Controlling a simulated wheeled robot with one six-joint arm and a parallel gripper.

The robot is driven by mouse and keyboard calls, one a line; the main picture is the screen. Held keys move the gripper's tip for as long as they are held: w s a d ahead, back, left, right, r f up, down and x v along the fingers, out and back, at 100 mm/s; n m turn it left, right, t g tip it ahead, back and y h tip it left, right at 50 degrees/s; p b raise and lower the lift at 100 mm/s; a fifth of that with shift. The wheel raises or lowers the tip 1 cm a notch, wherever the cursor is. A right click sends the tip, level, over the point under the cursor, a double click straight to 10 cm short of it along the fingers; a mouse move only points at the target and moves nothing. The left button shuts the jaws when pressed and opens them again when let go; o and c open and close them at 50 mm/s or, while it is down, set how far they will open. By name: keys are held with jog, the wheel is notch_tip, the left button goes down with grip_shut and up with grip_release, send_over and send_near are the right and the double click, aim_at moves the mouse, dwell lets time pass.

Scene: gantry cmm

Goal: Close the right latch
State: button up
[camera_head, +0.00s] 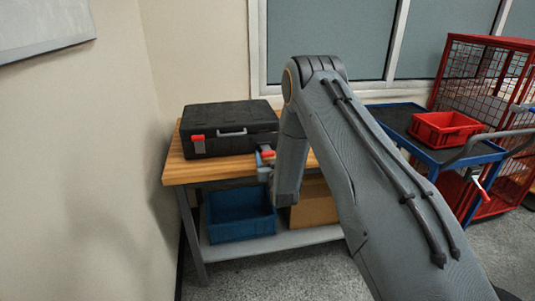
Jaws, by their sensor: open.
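A black case (230,131) with a closed lid and a grey handle (232,133) lies on a wooden-topped bench. Its left latch (198,142), red at the top with a grey part below, is on the front face and seems to lie against it. A red piece at the front right of the case looks like the right latch (268,154); it seems to stick outward, but my arm partly covers it. My gripper (262,163) is open at this latch, small in view and partly hidden by my wrist. I cannot tell whether it touches the latch.
The bench top (178,170) has a little bare wood at the left and front. A blue bin (240,216) and a cardboard box (313,208) sit on its lower shelf. At the right stand a blue cart with a red bin (443,130) and a red mesh cage (485,70).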

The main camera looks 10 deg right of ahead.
jog(key=shift+w, duration=0.4)
grip_shut()
